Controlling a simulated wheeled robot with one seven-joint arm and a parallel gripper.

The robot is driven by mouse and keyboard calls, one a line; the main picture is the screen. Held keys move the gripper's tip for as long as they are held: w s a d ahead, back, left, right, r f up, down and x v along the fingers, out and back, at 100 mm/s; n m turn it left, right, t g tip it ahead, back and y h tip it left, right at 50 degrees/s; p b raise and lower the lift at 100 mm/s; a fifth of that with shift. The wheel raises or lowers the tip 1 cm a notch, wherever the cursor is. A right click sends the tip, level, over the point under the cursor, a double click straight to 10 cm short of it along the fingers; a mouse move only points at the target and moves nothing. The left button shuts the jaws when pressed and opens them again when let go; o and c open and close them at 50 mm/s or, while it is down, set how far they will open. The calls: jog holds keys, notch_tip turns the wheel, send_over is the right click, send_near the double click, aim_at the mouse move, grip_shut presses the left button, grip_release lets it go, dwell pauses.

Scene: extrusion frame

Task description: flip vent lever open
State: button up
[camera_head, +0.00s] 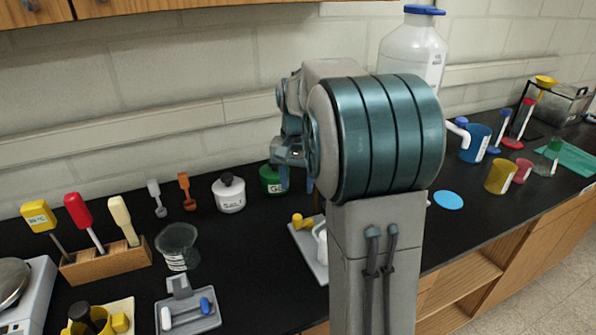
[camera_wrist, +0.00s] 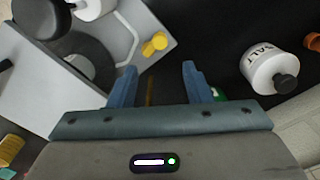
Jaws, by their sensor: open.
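A small yellow lever-like part (camera_head: 303,220) sticks up at the edge of a grey apparatus base (camera_head: 305,247), partly hidden behind my arm. I take it to be the vent lever. In the wrist view the yellow part (camera_wrist: 154,43) lies at the right edge of the grey base (camera_wrist: 165,22), beyond my fingertips. A black cylinder, a white rod and a round black knob belong to the same apparatus there. My gripper (camera_wrist: 160,75) is open and empty, with its blue fingers apart and not touching the yellow part. In the head view my gripper (camera_head: 290,160) is partly hidden by my arm.
A white salt jar (camera_wrist: 272,68) with a black lid stands right of my fingers; the jar also shows in the head view (camera_head: 230,195). A green jar (camera_head: 270,179) is close to my gripper. A large clear bottle (camera_head: 412,50) stands behind my arm. Black bench lies bare between them.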

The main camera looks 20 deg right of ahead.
jog(key=shift+r, duration=1.8)
